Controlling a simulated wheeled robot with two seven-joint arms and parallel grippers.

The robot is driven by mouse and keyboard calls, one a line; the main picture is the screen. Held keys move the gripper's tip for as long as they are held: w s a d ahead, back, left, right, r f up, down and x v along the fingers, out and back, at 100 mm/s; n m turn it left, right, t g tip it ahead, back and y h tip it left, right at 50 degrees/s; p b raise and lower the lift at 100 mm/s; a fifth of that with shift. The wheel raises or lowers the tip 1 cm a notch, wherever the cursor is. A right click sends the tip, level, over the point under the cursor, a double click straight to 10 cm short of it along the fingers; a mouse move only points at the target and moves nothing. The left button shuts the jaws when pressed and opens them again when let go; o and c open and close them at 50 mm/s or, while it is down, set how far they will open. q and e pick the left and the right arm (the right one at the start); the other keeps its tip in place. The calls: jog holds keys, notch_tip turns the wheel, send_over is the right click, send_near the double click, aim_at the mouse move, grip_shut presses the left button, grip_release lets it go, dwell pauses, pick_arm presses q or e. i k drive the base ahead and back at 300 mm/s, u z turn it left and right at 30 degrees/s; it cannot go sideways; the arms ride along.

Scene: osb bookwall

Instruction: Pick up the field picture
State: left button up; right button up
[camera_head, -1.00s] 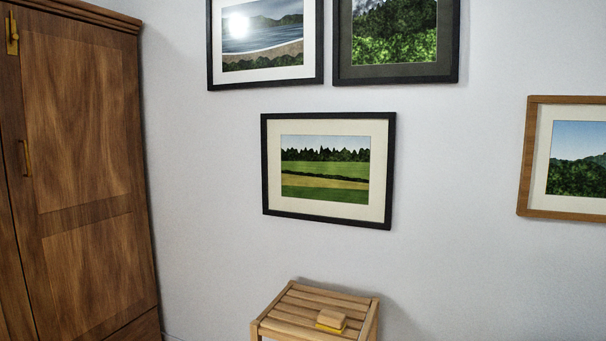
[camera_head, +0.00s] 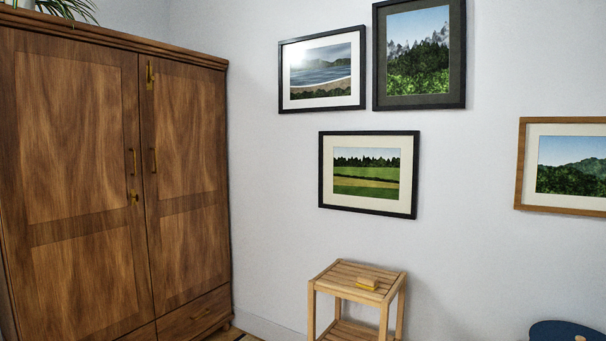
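The field picture (camera_head: 367,173) hangs on the white wall, near the middle of the head view. It has a black frame, a cream mat and green and yellow field bands under a dark tree line. It looks level and nothing covers it. Neither of my grippers shows in the view.
A lake picture (camera_head: 322,69) and a forest picture (camera_head: 418,55) hang above; a wood-framed picture (camera_head: 562,165) hangs right. A wooden wardrobe (camera_head: 120,180) fills the left. A dark blue object (camera_head: 563,331) is at bottom right.

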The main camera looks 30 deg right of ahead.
aim_at(369, 172)
jog(key=z, duration=0.1)
jog(key=i, duration=1.7)
jog(key=z, duration=1.2)
jog(key=i, duration=1.2)
jog(key=z, duration=1.25)
